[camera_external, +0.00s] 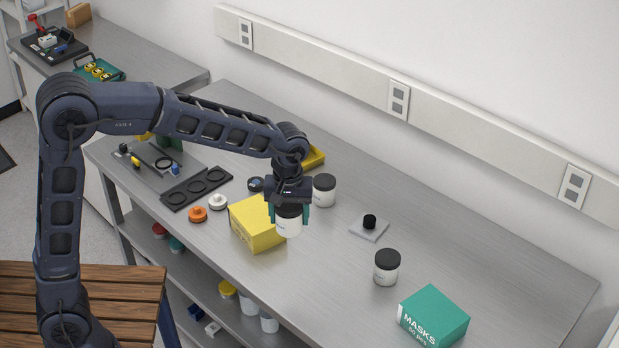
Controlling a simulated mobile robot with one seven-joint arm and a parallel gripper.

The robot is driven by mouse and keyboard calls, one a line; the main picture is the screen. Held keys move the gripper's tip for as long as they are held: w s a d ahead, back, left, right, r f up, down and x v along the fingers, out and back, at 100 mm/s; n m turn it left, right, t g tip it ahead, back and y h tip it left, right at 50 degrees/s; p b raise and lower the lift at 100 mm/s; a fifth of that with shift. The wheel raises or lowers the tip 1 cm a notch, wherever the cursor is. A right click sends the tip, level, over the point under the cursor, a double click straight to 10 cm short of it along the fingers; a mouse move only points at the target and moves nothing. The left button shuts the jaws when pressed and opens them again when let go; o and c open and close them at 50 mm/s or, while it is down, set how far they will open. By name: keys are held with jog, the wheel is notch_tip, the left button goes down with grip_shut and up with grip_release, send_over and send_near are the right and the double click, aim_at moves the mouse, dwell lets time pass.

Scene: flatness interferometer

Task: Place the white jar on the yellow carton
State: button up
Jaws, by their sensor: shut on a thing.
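A white jar (289,224) with a dark lid is held upright between the fingers of my gripper (289,212). My gripper points down and is shut on the jar's upper part, which the fingers partly hide. The yellow carton (253,226) sits on the metal bench just left of the jar. In this view the jar overlaps the carton's right end and hides part of it. I cannot tell whether the jar is above the carton or in front of it, or whether they touch.
Two similar white jars stand on the bench (480,245), one behind my gripper (324,189) and one to the right (386,268). A green masks box (433,317) is at the front right. A small plate with a black knob (369,225) lies between. Orange (197,214) and white knobs (218,202) sit left.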

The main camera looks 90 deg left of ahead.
jog(key=shift+a+r, duration=0.1)
jog(key=shift+r, duration=0.35)
jog(key=s+a+r, duration=0.4)
jog(key=s+a, duration=0.1)
jog(key=a, duration=0.4)
jog(key=s+a+r, duration=0.4)
jog(key=a, duration=0.5)
send_over(256, 214)
notch_tip(256, 214, down, 20)
jog(key=shift+r, duration=0.1)
jog(key=shift+f, duration=0.2)
jog(key=o, duration=1.1)
jog(key=shift+r, duration=0.1)
